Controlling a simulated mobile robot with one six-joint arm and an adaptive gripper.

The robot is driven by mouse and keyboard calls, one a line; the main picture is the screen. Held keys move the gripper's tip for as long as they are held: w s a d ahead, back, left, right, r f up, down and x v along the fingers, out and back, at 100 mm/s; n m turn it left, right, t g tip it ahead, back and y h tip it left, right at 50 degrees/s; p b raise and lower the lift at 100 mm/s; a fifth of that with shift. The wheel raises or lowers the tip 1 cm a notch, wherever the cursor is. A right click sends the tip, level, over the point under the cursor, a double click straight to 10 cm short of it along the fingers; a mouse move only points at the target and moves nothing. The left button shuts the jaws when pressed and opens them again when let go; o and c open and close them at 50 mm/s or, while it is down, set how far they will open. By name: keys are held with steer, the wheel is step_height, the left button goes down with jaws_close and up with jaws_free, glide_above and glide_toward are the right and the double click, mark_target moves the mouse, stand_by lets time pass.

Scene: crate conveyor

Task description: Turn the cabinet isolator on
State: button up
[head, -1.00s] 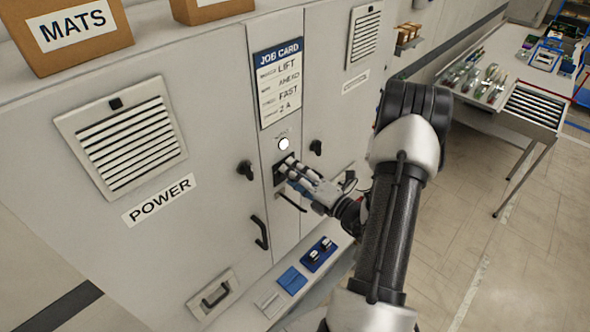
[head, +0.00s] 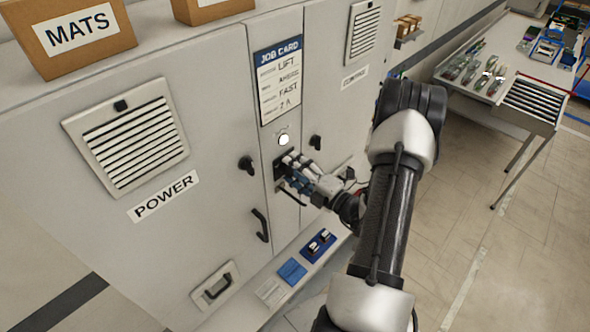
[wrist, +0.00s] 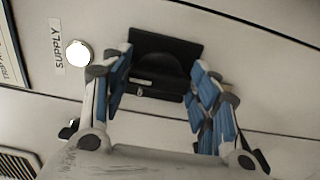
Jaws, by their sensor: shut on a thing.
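The cabinet isolator (wrist: 165,45) is a black plate with a rounded dark handle on the cabinet's narrow middle panel. In the head view the isolator (head: 278,172) is mostly hidden behind my fingers. My gripper (head: 288,170) is at the isolator, below a white round lamp (head: 283,140). In the wrist view my gripper (wrist: 168,85) has its blue-padded fingers on either side of the handle, shut on it. The lamp (wrist: 78,53) looks bright white there, beside a SUPPLY label (wrist: 57,43). The exact finger contact is hard to see.
Black door knobs (head: 246,166) and a door handle (head: 261,225) flank the middle panel. A JOB CARD (head: 279,80) hangs above. A ledge below carries a blue block (head: 292,271) and a blue tray (head: 318,246). A workbench (head: 505,55) stands at right; floor between is clear.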

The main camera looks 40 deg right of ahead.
steer(key=o, duration=1.1)
steer(key=shift+c, duration=0.2)
steer(key=s, duration=1.2)
steer(key=shift+d, duration=0.45)
steer(key=shift+w, duration=0.1)
